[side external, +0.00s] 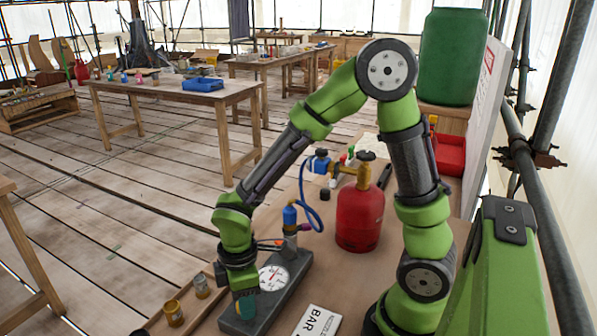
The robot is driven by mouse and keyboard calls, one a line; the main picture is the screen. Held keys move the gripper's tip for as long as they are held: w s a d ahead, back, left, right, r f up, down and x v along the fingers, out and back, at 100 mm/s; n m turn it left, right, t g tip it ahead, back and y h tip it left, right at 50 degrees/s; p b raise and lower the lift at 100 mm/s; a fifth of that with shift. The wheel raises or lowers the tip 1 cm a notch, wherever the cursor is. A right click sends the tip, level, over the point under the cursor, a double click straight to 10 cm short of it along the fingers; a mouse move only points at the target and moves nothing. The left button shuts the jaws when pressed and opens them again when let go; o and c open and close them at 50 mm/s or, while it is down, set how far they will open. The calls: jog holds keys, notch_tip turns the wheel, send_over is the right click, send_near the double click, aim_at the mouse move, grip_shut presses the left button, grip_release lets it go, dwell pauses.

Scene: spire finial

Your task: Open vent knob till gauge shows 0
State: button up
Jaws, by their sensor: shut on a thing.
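The gauge (273,278) is a round white dial with a red needle, set on a grey block (290,290) on the bench. Its numbers are too small to read. My gripper (245,303) points down at the block's near left end, just left of the dial. It is shut on what appears to be the vent knob, which the fingers and wrist mostly hide. How far the knob is turned cannot be seen. A blue fitting (289,216) with a blue hose stands at the block's far end.
A red gas cylinder (360,218) with a brass valve stands behind the block. A card marked BAR (318,322) lies to the right. A wooden tray with small jars (173,312) is at left. A scaffold pole (545,235) runs along the right.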

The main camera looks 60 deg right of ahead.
jog(key=o, duration=1)
jog(key=shift+o, duration=0.2)
notch_tip(320, 180, up, 17)
jog(key=s+d+r+m+t+y, duration=0.2)
jog(key=s+d+m+t, duration=0.4)
jog(key=m, duration=0.7)
jog(key=shift+s+r+t, duration=0.2)
jog(key=shift+t, duration=0.4)
